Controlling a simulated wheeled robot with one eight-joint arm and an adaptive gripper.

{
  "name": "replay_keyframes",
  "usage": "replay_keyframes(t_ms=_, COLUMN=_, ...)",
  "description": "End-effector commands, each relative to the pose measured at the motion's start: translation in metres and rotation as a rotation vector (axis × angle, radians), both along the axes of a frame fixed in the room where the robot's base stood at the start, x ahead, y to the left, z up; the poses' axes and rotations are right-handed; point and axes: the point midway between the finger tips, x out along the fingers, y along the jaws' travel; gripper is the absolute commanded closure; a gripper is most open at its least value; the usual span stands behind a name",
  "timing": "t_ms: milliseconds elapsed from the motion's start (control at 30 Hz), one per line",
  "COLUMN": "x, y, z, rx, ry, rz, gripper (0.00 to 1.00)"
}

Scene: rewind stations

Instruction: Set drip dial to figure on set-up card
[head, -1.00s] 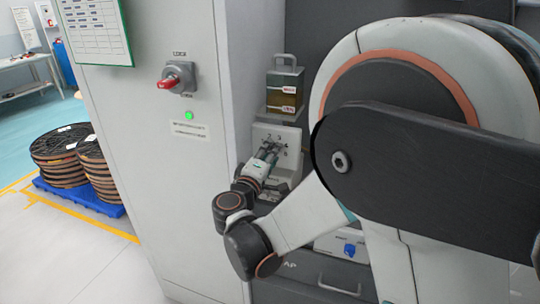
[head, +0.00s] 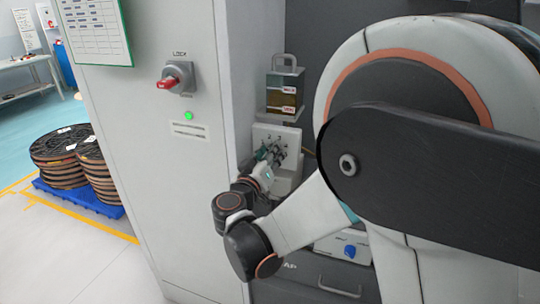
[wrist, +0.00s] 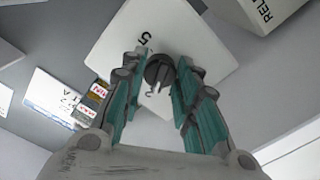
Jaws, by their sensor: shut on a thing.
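The drip dial (wrist: 160,71) is a small dark round knob on a white panel (wrist: 118,28). In the wrist view a printed 5 shows just above and left of it. My gripper (wrist: 163,66) has its teal-padded fingers on both sides of the knob and is shut on it. In the head view my gripper (head: 269,152) is at the front of the white dial box (head: 288,174), below the amber oil container (head: 285,92). The fingers hide most of the dial scale. A green-edged sheet (head: 95,30) hangs on the cabinet; its print is too small to read.
The grey cabinet (head: 165,190) stands close to the left of my forearm, with a red lock switch (head: 170,82) and a green lamp (head: 188,116). A blue knob (head: 350,250) sits on a white box below. Cable reels (head: 62,155) stand on a blue pallet at left.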

Motion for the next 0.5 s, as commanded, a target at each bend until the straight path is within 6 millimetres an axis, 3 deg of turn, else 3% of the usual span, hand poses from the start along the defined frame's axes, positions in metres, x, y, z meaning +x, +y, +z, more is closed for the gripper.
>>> replay_keyframes(t_ms=500, x=-0.0004, y=-0.0001, z=-0.0008, rx=0.066, ry=-0.021, rz=0.0, gripper=0.95)
